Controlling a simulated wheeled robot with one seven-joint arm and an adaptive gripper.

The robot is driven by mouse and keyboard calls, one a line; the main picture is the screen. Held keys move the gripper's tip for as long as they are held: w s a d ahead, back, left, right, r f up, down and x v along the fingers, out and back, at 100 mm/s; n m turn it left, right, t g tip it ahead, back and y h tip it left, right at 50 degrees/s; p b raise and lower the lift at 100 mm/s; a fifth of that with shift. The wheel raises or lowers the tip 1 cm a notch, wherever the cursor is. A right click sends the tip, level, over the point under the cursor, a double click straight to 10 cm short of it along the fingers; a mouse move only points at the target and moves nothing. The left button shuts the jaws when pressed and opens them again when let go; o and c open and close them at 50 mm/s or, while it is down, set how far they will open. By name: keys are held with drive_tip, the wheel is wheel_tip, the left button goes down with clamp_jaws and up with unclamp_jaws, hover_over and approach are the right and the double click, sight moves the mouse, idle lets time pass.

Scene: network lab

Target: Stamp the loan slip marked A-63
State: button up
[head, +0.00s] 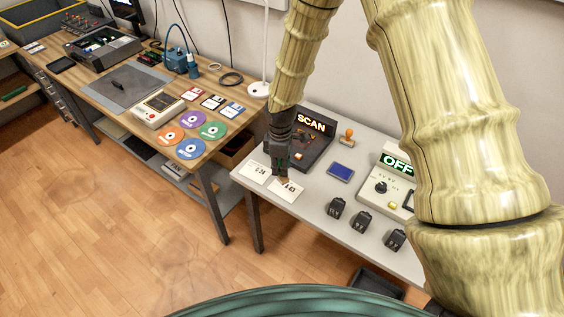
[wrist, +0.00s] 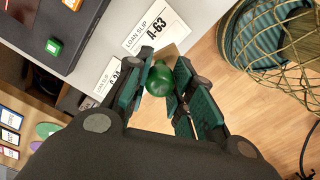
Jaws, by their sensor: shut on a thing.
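The loan slip marked A-63 (head: 289,192) lies on the pale table near its front left edge; its text is readable in the wrist view (wrist: 148,33). My gripper (head: 283,175) is directly above it, pointing down. In the wrist view my gripper (wrist: 164,88) is shut on a stamp with a round green handle (wrist: 159,79) and a tan block. The stamp's lower end is close over the slip's edge; I cannot tell whether it touches. No imprint is visible on the exposed part of the slip. A blue ink pad (head: 341,172) lies to the right.
Another slip (head: 257,171) lies just left of A-63. A SCAN unit (head: 310,137) stands behind. An orange-handled stamp (head: 346,137) stands behind the ink pad. Several black blocks (head: 337,207) and the OFF box (head: 393,180) are to the right. A wooden bench (head: 140,75) is at left.

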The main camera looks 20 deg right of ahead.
sight(283, 179)
drive_tip(key=shift+d+n, duration=0.1)
drive_tip(key=shift+n, duration=0.7)
drive_tip(key=shift+s+r+n+p, duration=0.1)
drive_tip(key=shift+s+n+p, duration=0.35)
drive_tip(key=shift+n, duration=0.75)
drive_tip(key=shift+w+d+f, duration=0.1)
drive_tip(key=shift+w+f, duration=0.2)
drive_tip(key=shift+f, duration=0.15)
drive_tip(key=shift+s+f+b, duration=0.2)
drive_tip(key=shift+f+b, duration=0.4)
drive_tip(key=shift+w+f+b, duration=0.1)
drive_tip(key=shift+f+b, duration=1.45)
drive_tip(key=shift+f, duration=0.65)
drive_tip(key=shift+f, duration=0.55)
